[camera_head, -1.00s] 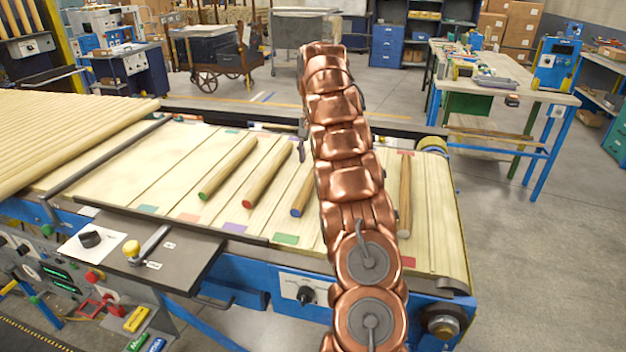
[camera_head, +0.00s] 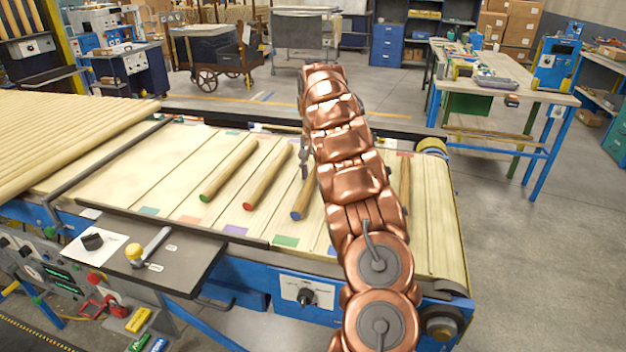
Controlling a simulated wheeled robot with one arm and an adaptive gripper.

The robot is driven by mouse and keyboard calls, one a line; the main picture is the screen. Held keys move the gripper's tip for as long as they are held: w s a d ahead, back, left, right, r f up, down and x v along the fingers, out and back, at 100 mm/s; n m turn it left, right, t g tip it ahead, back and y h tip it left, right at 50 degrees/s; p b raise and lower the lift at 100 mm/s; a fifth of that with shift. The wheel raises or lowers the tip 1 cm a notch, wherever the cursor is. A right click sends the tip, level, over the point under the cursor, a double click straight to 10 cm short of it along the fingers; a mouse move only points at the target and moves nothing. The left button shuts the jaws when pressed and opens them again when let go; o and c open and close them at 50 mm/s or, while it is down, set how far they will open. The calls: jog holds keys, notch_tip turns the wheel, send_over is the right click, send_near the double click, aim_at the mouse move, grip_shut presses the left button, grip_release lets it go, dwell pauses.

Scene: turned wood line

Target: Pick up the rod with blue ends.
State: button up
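The rod with blue ends (camera_head: 299,206) lies on the pale slatted conveyor. Its blue near end shows, while its far part is hidden behind my copper arm. My gripper (camera_head: 304,172) shows as a small grey part left of the arm, just above or at the rod's visible upper part. It is too small and partly hidden to tell whether its fingers are open or touch the rod.
A green-ended rod (camera_head: 230,169) and a red-ended rod (camera_head: 268,177) lie to the left on the conveyor (camera_head: 120,180). Another rod (camera_head: 405,180) lies right of my arm, partly hidden. A dark rail runs along the conveyor's far side.

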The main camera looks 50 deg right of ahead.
aim_at(314, 172)
grip_shut()
jog(key=shift+r, duration=0.1)
dwell(0.3)
jog(key=shift+w+r, duration=0.15)
jog(key=shift+r, duration=0.35)
jog(key=shift+r+b, duration=0.35)
jog(key=shift+r, duration=1.75)
jog(key=shift+r+p, duration=1.85)
jog(key=shift+r, duration=0.5)
